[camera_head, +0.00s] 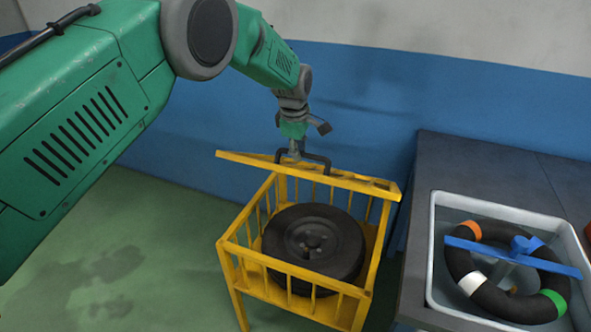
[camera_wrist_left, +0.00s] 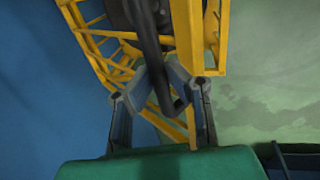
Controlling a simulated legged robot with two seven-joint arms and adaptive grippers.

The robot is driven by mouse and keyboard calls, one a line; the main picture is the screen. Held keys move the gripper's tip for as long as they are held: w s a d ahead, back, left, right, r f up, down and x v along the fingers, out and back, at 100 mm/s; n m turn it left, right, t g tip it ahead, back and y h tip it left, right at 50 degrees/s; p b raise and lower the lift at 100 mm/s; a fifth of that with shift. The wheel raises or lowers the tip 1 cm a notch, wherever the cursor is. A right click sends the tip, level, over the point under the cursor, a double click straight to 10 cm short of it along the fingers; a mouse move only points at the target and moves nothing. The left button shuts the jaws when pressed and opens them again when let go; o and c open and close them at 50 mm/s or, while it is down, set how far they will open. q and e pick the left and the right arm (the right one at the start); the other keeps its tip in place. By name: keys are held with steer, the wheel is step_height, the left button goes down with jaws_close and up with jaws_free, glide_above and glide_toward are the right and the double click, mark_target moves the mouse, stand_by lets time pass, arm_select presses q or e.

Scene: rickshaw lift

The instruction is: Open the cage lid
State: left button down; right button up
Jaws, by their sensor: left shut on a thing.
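The yellow cage (camera_head: 297,285) stands on legs at the centre of the head view, with a black wheel (camera_head: 313,246) inside. Its yellow lid (camera_head: 345,178) is raised and tilted along the back edge, leaving the top uncovered. A dark bent handle (camera_head: 318,158) is on the lid. My left gripper (camera_head: 292,150) is at this handle and is shut on it. In the left wrist view the fingers of the left gripper (camera_wrist_left: 165,95) are around the dark handle (camera_wrist_left: 150,50), with yellow bars (camera_wrist_left: 110,65) behind. My right gripper is not in view.
A dark table (camera_head: 480,165) stands to the right of the cage. On it is a grey-white bin (camera_head: 433,255) holding a black ring (camera_head: 460,268) with coloured bands and a blue bar (camera_head: 490,250). A blue and white wall (camera_head: 370,90) is behind. Green floor (camera_head: 150,250) is open to the left.

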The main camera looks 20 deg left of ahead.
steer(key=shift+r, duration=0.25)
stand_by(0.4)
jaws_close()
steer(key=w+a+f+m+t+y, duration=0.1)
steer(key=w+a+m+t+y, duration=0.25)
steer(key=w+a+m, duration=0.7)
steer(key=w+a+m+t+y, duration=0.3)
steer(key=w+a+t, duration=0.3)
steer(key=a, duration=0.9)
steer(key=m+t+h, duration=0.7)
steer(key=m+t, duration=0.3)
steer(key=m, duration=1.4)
glide_toward(379, 194)
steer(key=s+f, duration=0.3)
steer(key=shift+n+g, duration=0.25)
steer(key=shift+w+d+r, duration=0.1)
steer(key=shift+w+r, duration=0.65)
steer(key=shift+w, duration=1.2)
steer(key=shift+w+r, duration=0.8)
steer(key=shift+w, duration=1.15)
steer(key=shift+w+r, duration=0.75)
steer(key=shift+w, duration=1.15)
